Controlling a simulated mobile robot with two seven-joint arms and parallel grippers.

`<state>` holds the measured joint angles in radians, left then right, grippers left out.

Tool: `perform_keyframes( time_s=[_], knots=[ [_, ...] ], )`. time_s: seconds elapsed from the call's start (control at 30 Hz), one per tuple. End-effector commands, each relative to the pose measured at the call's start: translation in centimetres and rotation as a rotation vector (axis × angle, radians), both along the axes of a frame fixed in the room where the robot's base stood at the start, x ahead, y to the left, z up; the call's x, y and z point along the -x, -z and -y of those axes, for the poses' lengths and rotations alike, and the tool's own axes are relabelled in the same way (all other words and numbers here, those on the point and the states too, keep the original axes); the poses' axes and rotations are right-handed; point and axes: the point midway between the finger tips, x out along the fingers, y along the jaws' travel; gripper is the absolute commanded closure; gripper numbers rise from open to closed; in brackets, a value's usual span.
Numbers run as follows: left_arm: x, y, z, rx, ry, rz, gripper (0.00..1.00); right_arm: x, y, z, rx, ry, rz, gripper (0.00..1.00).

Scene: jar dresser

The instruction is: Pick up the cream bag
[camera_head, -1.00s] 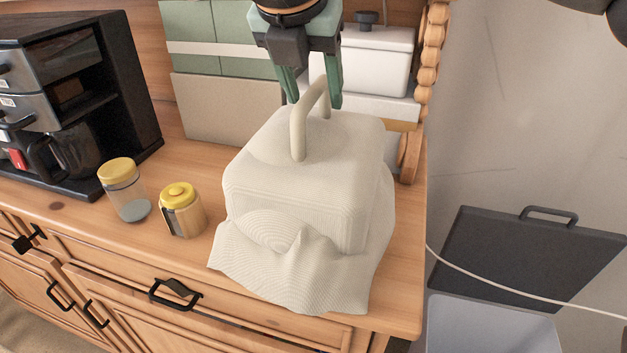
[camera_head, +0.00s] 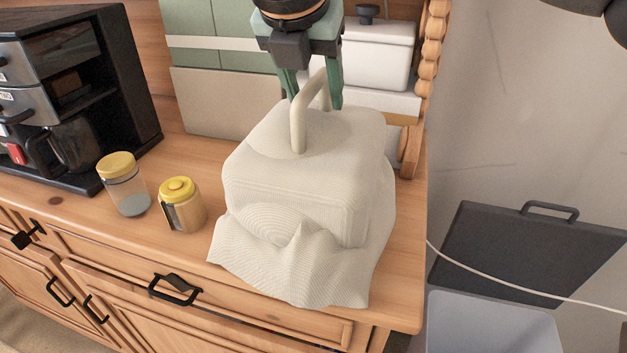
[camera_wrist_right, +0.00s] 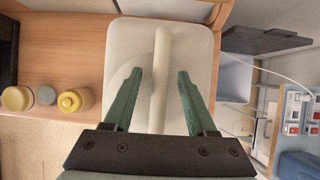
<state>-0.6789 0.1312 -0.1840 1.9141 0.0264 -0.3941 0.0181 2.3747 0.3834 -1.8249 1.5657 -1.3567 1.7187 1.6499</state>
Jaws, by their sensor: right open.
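The cream bag (camera_head: 300,185) stands on the wooden dresser top near its right end, with a loose cloth-like skirt spread at its front. Its arched handle (camera_head: 299,125) stands up from the top. My right gripper (camera_head: 314,100) is open over the bag, with its green fingers pointing down at the handle. In the right wrist view, the bag (camera_wrist_right: 130,45) fills the middle and its handle (camera_wrist_right: 161,80) runs between the two open fingers (camera_wrist_right: 158,75), apart from both. My left gripper is not in view.
Two yellow-lidded jars, a taller one (camera_head: 124,185) and a shorter one (camera_head: 183,207), stand left of the bag. A black coffee machine (camera_head: 130,85) is at the left. A white box (camera_head: 378,55) and green-and-beige boxes (camera_head: 225,100) stand behind. An open bin (camera_head: 490,325) is right of the dresser.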

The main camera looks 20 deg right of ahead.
Motion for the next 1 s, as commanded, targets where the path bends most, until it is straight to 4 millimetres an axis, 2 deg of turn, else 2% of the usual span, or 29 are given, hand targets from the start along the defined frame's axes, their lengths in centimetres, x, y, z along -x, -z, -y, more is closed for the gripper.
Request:
perform_keyframes(
  time_s=[0.53, 1.0],
  knots=[
    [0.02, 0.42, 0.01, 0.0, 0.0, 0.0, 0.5, 0.0, 0.19, 0.01, 0.001, 0.0, 0.0, 0.43],
    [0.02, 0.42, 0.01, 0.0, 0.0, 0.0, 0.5, 0.0, 0.19, 0.01, 0.001, 0.0, 0.0, 0.96]
  ],
)
